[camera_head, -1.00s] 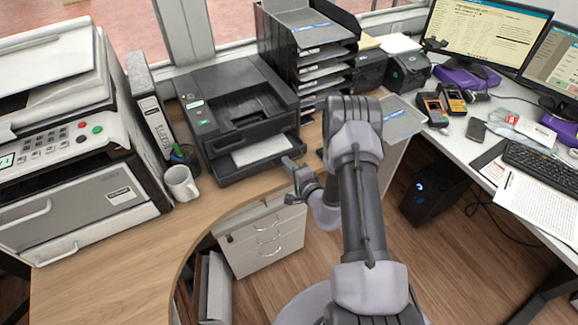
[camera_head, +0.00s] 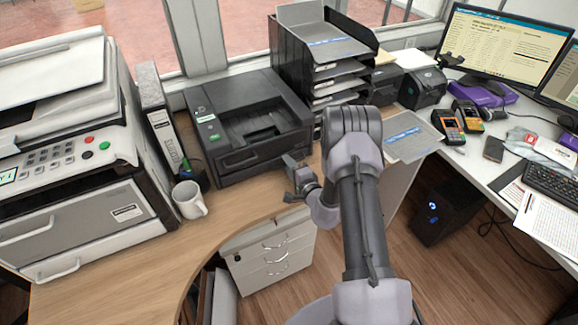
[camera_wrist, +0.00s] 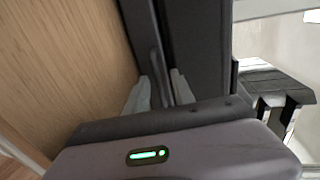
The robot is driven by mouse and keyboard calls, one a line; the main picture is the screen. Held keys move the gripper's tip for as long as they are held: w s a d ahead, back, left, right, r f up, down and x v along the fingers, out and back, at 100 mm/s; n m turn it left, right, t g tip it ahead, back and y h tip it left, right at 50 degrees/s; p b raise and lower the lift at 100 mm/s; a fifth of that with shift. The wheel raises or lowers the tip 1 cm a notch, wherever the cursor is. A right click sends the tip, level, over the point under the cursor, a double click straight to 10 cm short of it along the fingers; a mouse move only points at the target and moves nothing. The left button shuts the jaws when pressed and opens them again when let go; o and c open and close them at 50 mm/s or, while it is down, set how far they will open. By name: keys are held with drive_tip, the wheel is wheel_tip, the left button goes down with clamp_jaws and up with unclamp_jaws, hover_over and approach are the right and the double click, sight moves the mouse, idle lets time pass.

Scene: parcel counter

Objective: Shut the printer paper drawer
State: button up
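The black printer (camera_head: 245,112) stands on the wooden counter in the head view. Its paper drawer (camera_head: 258,152) is now in line with the printer front, with no paper tray sticking out. My gripper (camera_head: 288,162) is at the drawer's right front end, very close to it or touching. In the wrist view, the two pale fingertips (camera_wrist: 160,92) are apart, with dark printer front between and beyond them. I cannot tell whether they touch it. The drawer's far edge is hidden by my gripper in the wrist view.
A black paper tray stack (camera_head: 318,65) stands close behind on the right. The counter in front of the printer is clear.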

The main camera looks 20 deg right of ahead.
drive_tip(key=p+v, duration=0.3)
drive_tip(key=v, duration=1.4)
drive_tip(key=shift+s, duration=0.25)
